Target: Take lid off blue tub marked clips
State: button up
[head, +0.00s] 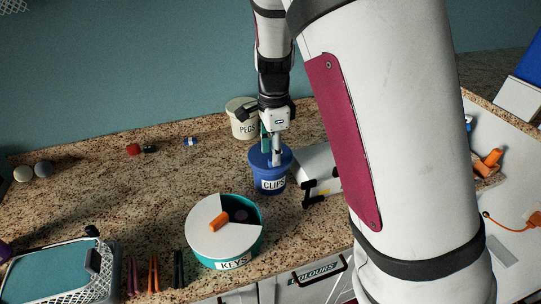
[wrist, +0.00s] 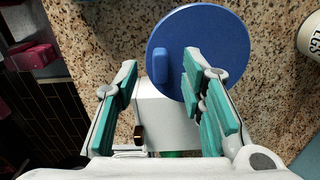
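The blue tub marked CLIPS (head: 271,184) stands upright on the granite counter. Its round blue lid (head: 284,157) is on top. The lid fills the upper middle of the wrist view (wrist: 210,35), with a raised bar handle (wrist: 160,66) at its left side. My gripper (head: 271,156) points down over the lid. In the wrist view its teal-padded fingers (wrist: 160,80) are wide apart, with the handle between them and the right finger over the lid. I cannot tell whether the fingertips touch the lid. The tub's body is hidden in the wrist view.
A cream PEGS tub (head: 242,120) stands behind. A white box-like object (head: 312,165) with black parts sits close at the right. Counter to the left is mostly clear.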

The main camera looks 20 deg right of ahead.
jog(key=shift+f, duration=1.25)
grip_shut()
jog(key=shift+r, duration=0.15)
